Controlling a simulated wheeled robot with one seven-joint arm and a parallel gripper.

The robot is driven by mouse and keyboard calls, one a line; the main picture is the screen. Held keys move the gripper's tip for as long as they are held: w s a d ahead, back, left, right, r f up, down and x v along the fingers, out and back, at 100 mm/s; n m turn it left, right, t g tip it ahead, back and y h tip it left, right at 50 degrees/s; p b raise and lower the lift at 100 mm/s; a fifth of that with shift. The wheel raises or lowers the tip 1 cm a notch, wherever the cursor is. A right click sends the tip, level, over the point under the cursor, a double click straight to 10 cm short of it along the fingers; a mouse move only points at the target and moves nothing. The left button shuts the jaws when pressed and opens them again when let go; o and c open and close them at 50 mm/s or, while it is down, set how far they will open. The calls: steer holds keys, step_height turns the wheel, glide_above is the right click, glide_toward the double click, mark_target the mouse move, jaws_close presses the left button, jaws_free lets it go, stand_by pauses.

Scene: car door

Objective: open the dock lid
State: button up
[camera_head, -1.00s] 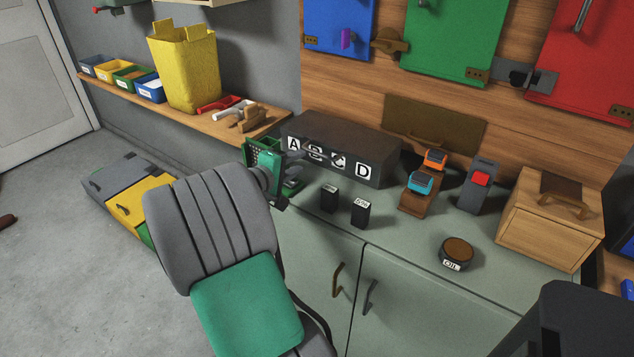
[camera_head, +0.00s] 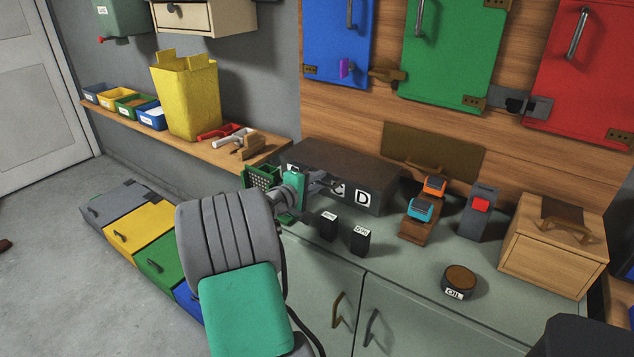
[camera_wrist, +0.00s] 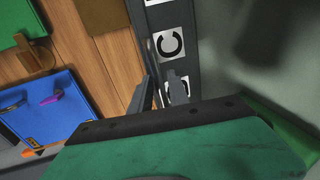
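A long dark box with a brown top (camera_head: 345,160) and white letter labels on its front stands at the back of the counter; I take it as the dock, though no separate lid edge is clear. My gripper (camera_head: 322,183) is in front of its left half, hiding some labels; C and D show. In the wrist view, the two grey fingers (camera_wrist: 160,92) are apart with nothing seen between them, close to the labelled front (camera_wrist: 171,43). I cannot tell whether they touch it. A brown panel with a handle (camera_head: 433,150) stands upright against the wooden wall behind.
Two small black blocks (camera_head: 344,233) stand just right of my gripper. A stand with orange and blue tops (camera_head: 420,210), a red-button device (camera_head: 478,212), an oil tin (camera_head: 459,281) and a wooden box (camera_head: 550,250) are farther right. A green perforated holder (camera_head: 264,178) is left.

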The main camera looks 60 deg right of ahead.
jaws_close()
stand_by(1.1)
